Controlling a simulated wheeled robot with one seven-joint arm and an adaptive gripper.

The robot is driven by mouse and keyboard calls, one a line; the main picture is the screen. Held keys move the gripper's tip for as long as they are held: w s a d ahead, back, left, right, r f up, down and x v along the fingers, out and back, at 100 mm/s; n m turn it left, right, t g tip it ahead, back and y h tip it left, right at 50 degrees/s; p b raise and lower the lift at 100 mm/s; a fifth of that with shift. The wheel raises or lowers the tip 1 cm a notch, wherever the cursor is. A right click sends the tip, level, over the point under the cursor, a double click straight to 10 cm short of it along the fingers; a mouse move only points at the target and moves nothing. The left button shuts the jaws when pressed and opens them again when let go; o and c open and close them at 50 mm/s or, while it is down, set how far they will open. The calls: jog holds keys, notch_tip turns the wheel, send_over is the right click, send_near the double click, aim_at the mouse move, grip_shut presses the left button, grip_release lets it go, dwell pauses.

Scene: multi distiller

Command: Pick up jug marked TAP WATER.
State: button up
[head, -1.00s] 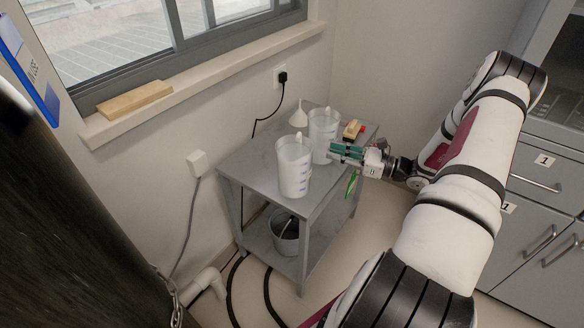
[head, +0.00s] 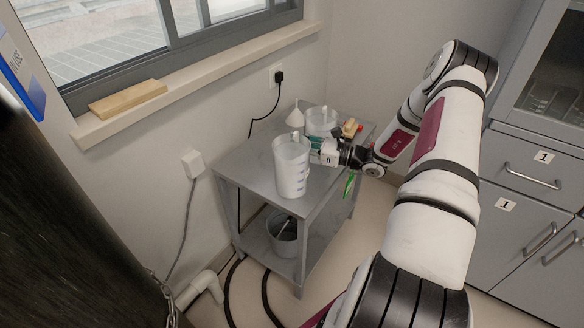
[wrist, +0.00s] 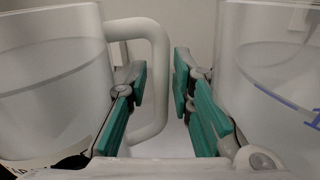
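Two translucent white jugs stand on the grey cart. The front jug (head: 291,168) has blue marks; the back jug (head: 320,118) is partly hidden by my gripper (head: 325,150). In the wrist view, my gripper (wrist: 160,85) is open, with green finger pads apart. A left jug (wrist: 50,75) has a white handle (wrist: 157,85) whose upright bar lies between the fingertips. A cropped label with dark letters shows at its lower left; I cannot read it fully. A right jug (wrist: 270,75) with blue marks is close beside the right finger.
The grey cart (head: 250,165) also holds a white funnel (head: 295,116) and small yellow and red items (head: 350,127) at the back. A metal bucket (head: 283,232) stands on its lower shelf. Grey cabinets (head: 530,210) are at the right; the wall is behind the cart.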

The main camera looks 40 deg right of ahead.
grip_shut()
jog(key=shift+r, duration=0.25)
dwell(0.3)
